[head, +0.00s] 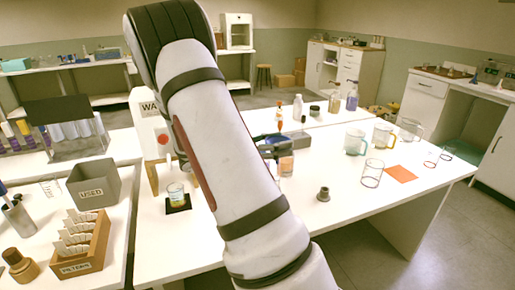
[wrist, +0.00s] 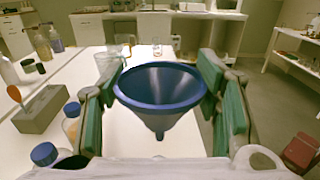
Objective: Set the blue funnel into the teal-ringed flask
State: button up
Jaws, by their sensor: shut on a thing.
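The blue funnel (wrist: 160,88) is upright in the wrist view, wide mouth up and spout down. My gripper (wrist: 158,100) is shut on it, with green finger pads at the left and right of its rim. The funnel is held above the floor and table edge, clear of any vessel. In the head view my arm hides most of the gripper and funnel. A clear vessel with teal parts (head: 355,142) stands on the table to the right of my arm. I cannot tell for sure whether it is the teal-ringed flask.
An orange-marked vessel (head: 382,134), a clear glass (head: 372,173) and an orange square (head: 400,174) are on the right of the table. A grey stopper-like piece (head: 323,194) stands near the front edge. A blue-capped bottle (wrist: 44,154) and grey block (wrist: 42,110) are left of my gripper.

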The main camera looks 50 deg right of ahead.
jog(key=shift+w+r, duration=0.15)
jog(key=shift+r+p, duration=0.1)
jog(key=shift+p, duration=0.2)
jog(key=shift+f+b, duration=1.25)
jog(key=shift+f, duration=1.75)
jog(key=shift+p, duration=0.7)
jog(key=shift+f+b, duration=0.5)
jog(key=shift+f, duration=0.95)
jog(key=o, duration=1)
